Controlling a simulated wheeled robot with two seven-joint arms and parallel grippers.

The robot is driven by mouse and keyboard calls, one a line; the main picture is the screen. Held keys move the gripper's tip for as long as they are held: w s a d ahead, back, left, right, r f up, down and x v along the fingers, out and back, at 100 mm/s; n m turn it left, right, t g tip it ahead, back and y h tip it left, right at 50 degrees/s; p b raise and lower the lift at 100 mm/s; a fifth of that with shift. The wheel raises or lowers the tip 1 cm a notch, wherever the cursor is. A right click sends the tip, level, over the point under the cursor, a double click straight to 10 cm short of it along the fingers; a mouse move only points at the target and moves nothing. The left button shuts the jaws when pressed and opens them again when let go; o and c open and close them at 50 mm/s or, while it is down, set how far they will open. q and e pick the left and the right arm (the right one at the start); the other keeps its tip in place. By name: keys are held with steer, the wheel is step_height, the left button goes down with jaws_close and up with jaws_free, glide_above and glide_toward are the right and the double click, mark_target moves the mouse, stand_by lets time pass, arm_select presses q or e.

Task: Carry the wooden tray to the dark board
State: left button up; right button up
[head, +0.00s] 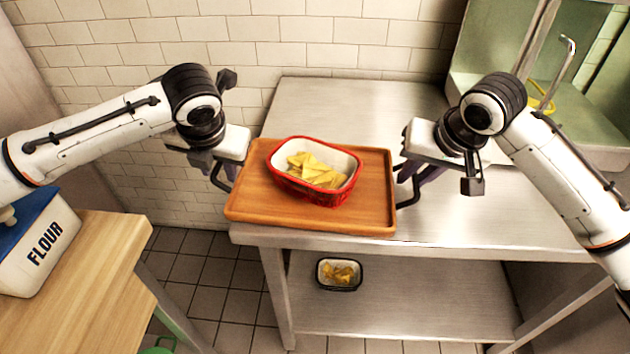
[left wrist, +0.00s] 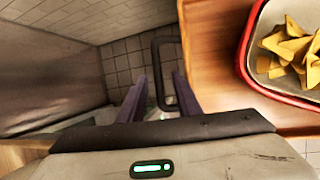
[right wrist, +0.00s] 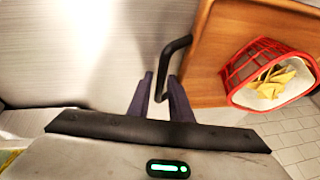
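The wooden tray (head: 250,205) is on the front left of the steel table, and its left side reaches past the table's edge. It carries a red-rimmed dish (head: 345,196) of yellow wedges. My left gripper (head: 220,172) is at the tray's left handle; in the left wrist view its fingers (left wrist: 160,85) stand apart on either side of the dark handle (left wrist: 157,62). My right gripper (head: 408,178) is at the right handle (head: 416,190); its fingers (right wrist: 161,80) straddle it with a narrower gap. I cannot make out the dark board in any view.
The steel table (head: 470,225) is bare behind and right of the tray. A small dark-rimmed dish (head: 339,274) sits on its lower shelf. A wooden counter (head: 90,265) with a flour tin (head: 38,245) stands at the left, with tiled floor between. A sink (head: 560,110) is at the right.

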arm_select(q)
steer(key=c, duration=0.5)
arm_select(e)
jaws_close()
arm_select(q)
jaws_close()
steer(key=shift+r, duration=0.2)
arm_select(e)
steer(key=shift+r, duration=0.2)
